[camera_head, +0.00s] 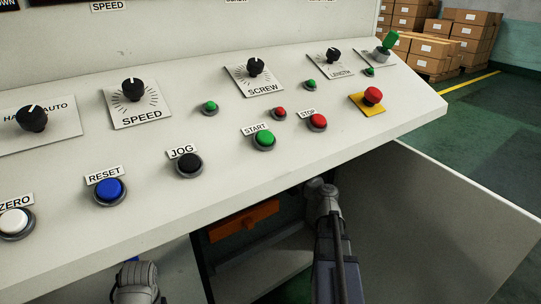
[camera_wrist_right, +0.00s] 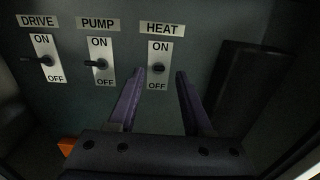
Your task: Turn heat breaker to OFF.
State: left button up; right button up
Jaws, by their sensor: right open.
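In the right wrist view, the heat breaker (camera_wrist_right: 151,78) is a pale plate with a dark toggle, under a HEAT label, with ON above and OFF below. The toggle points roughly towards the camera, so I cannot tell its setting. My right gripper (camera_wrist_right: 160,73) is open, its purple fingers pointing at the panel to either side of the heat breaker.
The pump breaker (camera_wrist_right: 100,79) and drive breaker (camera_wrist_right: 48,73) sit left of the heat breaker. A dark box (camera_wrist_right: 247,75) stands at the right. In the head view the console (camera_head: 215,165) overhangs the cabinet opening, with an open door (camera_head: 450,200) at the right.

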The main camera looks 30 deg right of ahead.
jog(key=shift+w+a, duration=0.15)
jog(key=shift+w, duration=1.1)
jog(key=shift+w+a, duration=0.1)
jog(key=shift+w, duration=1.15)
jog(key=shift+c, duration=0.2)
grip_shut()
